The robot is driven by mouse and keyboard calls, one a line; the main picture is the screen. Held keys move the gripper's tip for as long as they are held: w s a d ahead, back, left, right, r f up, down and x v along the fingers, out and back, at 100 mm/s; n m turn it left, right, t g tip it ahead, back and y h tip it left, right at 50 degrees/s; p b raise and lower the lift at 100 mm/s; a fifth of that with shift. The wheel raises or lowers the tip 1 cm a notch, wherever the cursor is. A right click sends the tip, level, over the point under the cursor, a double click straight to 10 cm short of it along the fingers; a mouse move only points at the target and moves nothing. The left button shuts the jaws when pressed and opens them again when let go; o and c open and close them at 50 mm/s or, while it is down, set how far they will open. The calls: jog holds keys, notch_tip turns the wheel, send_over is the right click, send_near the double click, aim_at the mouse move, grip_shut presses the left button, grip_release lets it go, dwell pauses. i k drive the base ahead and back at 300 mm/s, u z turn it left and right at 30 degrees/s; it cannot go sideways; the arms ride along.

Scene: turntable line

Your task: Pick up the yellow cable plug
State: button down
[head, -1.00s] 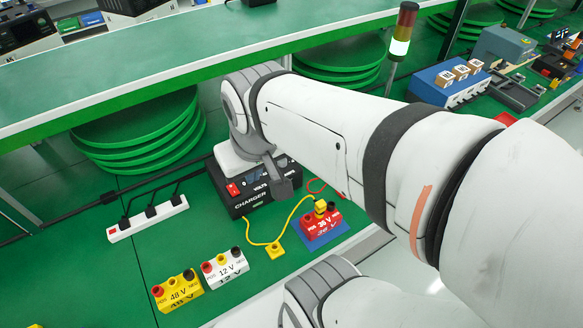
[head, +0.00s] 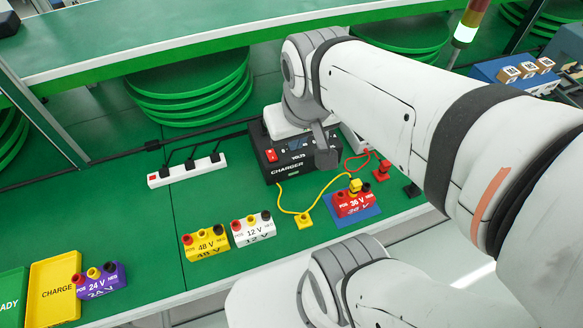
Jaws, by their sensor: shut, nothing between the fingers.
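A yellow plug (head: 355,185) sits on top of the red 36 V battery (head: 354,203), which stands on a blue pad (head: 372,213). The yellow cable (head: 326,190) runs from the black charger (head: 283,172) past a small yellow square piece (head: 303,221) on the green table, up toward the plug. Whether the cable is fixed to that piece is unclear. My gripper (head: 321,152) appears as a dark grey part over the charger's front, left of and beyond the plug. It is shut, empty and apart from the plug. Its fingertips are hard to make out.
A 48 V battery (head: 205,243), 12 V battery (head: 253,230) and 24 V battery (head: 98,282) stand left, near a yellow CHARGE tray (head: 52,290). A red plug (head: 383,168) and black piece (head: 412,188) lie right. A power strip (head: 187,172) is behind.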

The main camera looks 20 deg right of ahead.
aim_at(355, 185)
jog(key=u, duration=0.9)
jog(key=k, duration=1.55)
jog(key=z, duration=0.8)
jog(key=i, duration=1)
jog(key=z, duration=0.1)
